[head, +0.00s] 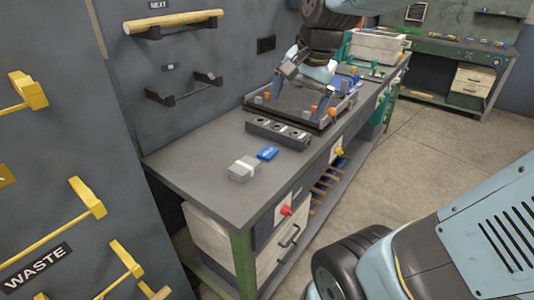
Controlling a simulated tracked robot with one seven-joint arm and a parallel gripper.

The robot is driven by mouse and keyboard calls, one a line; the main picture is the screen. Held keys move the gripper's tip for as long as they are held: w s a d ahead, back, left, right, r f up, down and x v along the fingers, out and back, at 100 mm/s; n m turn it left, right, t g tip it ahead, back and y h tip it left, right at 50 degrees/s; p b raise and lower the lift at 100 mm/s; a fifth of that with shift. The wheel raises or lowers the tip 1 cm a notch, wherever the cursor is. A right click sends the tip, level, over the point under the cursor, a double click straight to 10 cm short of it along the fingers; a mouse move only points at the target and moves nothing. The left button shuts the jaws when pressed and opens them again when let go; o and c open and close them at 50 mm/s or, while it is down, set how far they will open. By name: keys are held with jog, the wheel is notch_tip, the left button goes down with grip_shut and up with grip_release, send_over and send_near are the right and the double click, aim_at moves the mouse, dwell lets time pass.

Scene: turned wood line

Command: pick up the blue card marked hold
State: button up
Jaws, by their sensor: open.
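A small blue card (267,153) lies on the grey workbench (205,190), toward its near end. It has light lettering too small to read. A grey block with a white band (243,168) sits beside it, to its left and nearer the bench's front. My gripper (306,78) hangs over the dark tray farther along the bench, beyond and to the right of the card. It is open and apart from the card. Its fingertips are hard to make out against the tray, and I see nothing held in it.
A dark block with round holes (278,134) lies between the card and the dark tray (285,107) with orange knobs. More blue items (353,80) sit beyond the tray. Wall brackets (185,89) and a wooden rod (173,21) are behind. The bench's near end is clear.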

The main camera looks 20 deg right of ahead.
jog(key=w+f+m+g, duration=0.2)
jog(key=w+f+m, duration=0.3)
jog(key=w+m, duration=0.55)
jog(key=m+g, duration=0.2)
jog(key=m, duration=0.7)
send_over(269, 152)
notch_tip(269, 152, down, 7)
jog(key=shift+h, duration=0.4)
jog(key=f, duration=0.5)
jog(key=d+f, duration=0.1)
jog(key=f, duration=0.2)
jog(key=shift+f, duration=0.25)
jog(key=shift+a+f, duration=0.25)
jog(key=shift+f, duration=1.1)
jog(key=shift+a+f, duration=0.2)
jog(key=shift+f, duration=1.1)
jog(key=shift+c, duration=0.5)
jog(key=c, duration=0.9)
jog(key=shift+c, duration=0.2)
